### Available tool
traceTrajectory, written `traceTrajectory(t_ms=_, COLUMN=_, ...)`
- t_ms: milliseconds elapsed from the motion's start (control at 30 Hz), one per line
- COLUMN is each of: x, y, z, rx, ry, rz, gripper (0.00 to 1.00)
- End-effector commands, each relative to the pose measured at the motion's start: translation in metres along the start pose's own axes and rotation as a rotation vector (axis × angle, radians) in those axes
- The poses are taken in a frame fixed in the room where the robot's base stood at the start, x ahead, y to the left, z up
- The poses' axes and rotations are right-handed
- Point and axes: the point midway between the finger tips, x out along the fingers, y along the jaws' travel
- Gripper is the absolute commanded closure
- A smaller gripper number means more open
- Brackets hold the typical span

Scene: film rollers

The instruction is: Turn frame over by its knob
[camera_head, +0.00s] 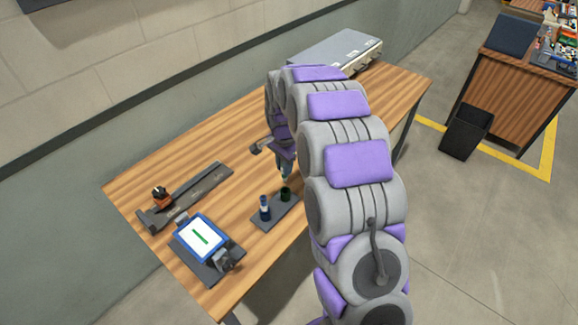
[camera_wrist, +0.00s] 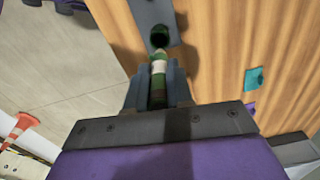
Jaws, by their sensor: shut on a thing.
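The frame (camera_head: 201,238) is a blue-bordered white panel with a green stripe, face up on a dark stand at the table's front left. Dark blocks sit at two of its corners; the one at its lower right (camera_head: 224,262) may carry the knob, too small to tell. My gripper (camera_wrist: 157,70) is shut on a green roller with a white band (camera_wrist: 158,67). The roller's far end is at or just above a dark green cup (camera_wrist: 160,36); contact is unclear. In the head view my gripper is partly hidden by my arm, well right of the frame.
A dark roller holder (camera_head: 272,213) carries a blue and white roller (camera_head: 265,205) beside the cup. A long dark rail (camera_head: 205,187) with an orange and black piece (camera_head: 160,195) lies behind the frame. A grey case (camera_head: 335,48) sits at the back. Bare wood lies between.

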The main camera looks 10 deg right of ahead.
Motion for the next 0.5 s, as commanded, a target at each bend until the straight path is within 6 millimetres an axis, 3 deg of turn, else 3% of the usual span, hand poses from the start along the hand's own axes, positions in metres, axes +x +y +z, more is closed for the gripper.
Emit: traceTrajectory(t_ms=500, x=0.028, y=-0.001, z=0.001, rx=-0.002, ry=-0.001, rz=0.000, gripper=1.00)
